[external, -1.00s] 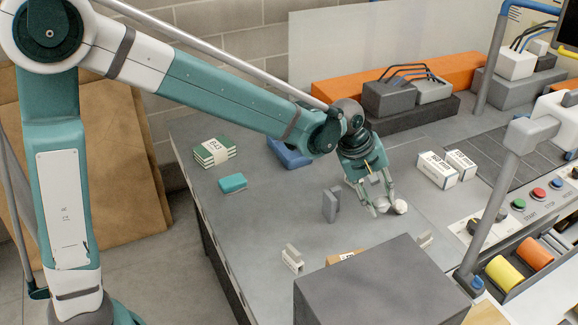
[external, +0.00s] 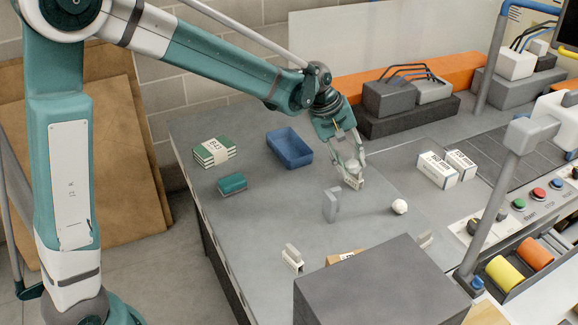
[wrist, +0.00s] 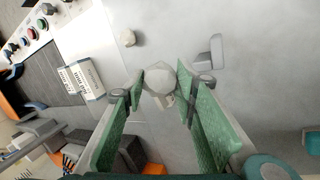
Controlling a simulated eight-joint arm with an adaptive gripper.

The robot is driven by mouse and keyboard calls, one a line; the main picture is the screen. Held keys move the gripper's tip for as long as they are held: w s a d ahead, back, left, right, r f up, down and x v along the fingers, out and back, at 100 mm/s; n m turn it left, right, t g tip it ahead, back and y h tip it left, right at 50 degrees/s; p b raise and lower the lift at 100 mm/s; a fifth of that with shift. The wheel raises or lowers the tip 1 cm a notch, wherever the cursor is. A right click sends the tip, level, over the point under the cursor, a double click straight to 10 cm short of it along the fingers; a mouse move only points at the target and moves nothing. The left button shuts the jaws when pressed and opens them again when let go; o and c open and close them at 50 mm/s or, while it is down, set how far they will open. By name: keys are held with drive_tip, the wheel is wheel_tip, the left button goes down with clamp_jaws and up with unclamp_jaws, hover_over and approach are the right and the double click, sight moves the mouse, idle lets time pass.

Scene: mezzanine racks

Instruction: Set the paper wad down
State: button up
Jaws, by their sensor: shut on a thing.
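My gripper (external: 354,181) is shut on a crumpled white paper wad (external: 354,168) over the grey table (external: 265,235). In the wrist view the wad (wrist: 160,77) sits between the tips of the green finger pads (wrist: 160,84). A second pale, rounded wad (external: 399,206) rests on the table to the right of the gripper, apart from it; it also shows in the wrist view (wrist: 127,38). How high the held wad is above the table is hard to tell.
A grey upright bracket (external: 331,205) stands in front of the gripper. A blue tray (external: 290,150), green-and-white stack (external: 213,151) and teal block (external: 232,183) lie left. White boxes (external: 437,170) stand right; a large grey box (external: 375,285) is at the front. The table's left middle is clear.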

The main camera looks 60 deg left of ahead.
drive_tip(key=s+a+p, duration=0.2)
drive_tip(key=a, duration=0.6)
drive_tip(key=s+a+p, duration=0.1)
drive_tip(key=s+a, duration=0.1)
drive_tip(key=a, duration=0.6)
drive_tip(key=shift+m, duration=0.3)
drive_tip(key=shift+w+a+f, duration=0.1)
drive_tip(key=shift+a+f, duration=0.05)
drive_tip(key=shift+f, duration=2.4)
drive_tip(key=shift+f, duration=0.1)
drive_tip(key=shift+f, duration=3.05)
drive_tip(key=shift+f+b, duration=0.4)
drive_tip(key=shift+f, duration=1.45)
drive_tip(key=shift+f, duration=0.2)
drive_tip(key=o, duration=0.7)
